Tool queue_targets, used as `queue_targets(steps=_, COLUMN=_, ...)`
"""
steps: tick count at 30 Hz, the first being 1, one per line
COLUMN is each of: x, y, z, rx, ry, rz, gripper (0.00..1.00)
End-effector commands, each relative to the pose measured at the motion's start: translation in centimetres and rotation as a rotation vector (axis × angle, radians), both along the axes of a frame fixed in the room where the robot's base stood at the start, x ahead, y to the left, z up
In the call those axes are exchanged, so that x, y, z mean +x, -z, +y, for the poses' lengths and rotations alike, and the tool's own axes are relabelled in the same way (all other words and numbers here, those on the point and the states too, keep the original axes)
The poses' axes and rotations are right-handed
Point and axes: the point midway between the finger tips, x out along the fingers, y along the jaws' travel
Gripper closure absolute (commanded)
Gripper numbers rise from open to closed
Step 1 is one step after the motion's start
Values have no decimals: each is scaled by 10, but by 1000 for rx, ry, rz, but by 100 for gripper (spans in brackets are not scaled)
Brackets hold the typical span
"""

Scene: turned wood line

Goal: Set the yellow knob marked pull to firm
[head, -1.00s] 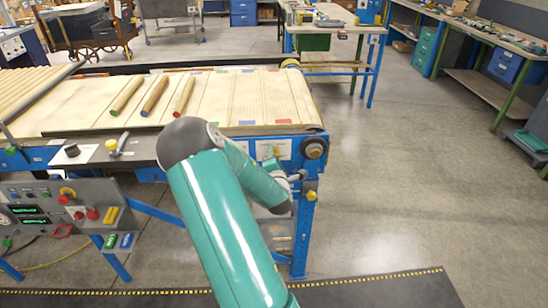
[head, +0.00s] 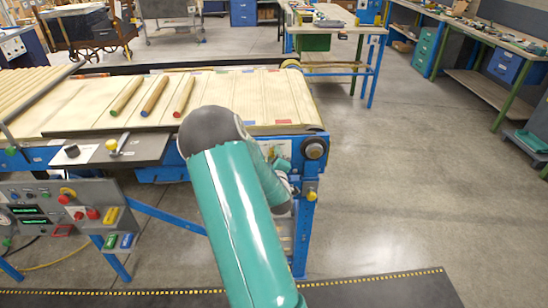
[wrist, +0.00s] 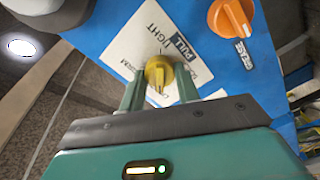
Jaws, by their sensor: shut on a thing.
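The yellow knob (wrist: 159,70) sits on a white card (wrist: 122,48) on a blue panel in the wrist view. The card has a dark tag reading PULL and printed words around the knob; I read LIGHT above it and what looks like FIRM to its left. My gripper (wrist: 160,88) is shut on the yellow knob, one finger on each side. I cannot tell which word the knob's ridge points at. In the head view my arm hides the knob and the gripper's fingertips.
An orange knob (wrist: 230,17) with a dark tag is close to the right of the card. A conveyor (head: 75,115) carries several wooden spindles. A control panel (head: 65,218) stands at the left. The floor (head: 410,180) to the right is open.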

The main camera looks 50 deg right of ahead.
Motion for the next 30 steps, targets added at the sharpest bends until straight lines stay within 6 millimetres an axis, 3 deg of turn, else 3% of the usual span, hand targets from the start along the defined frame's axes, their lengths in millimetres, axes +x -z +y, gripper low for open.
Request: queue_targets(steps=30, x=-2, y=0, z=-1, rx=638, ry=1, rz=-726, gripper=91)
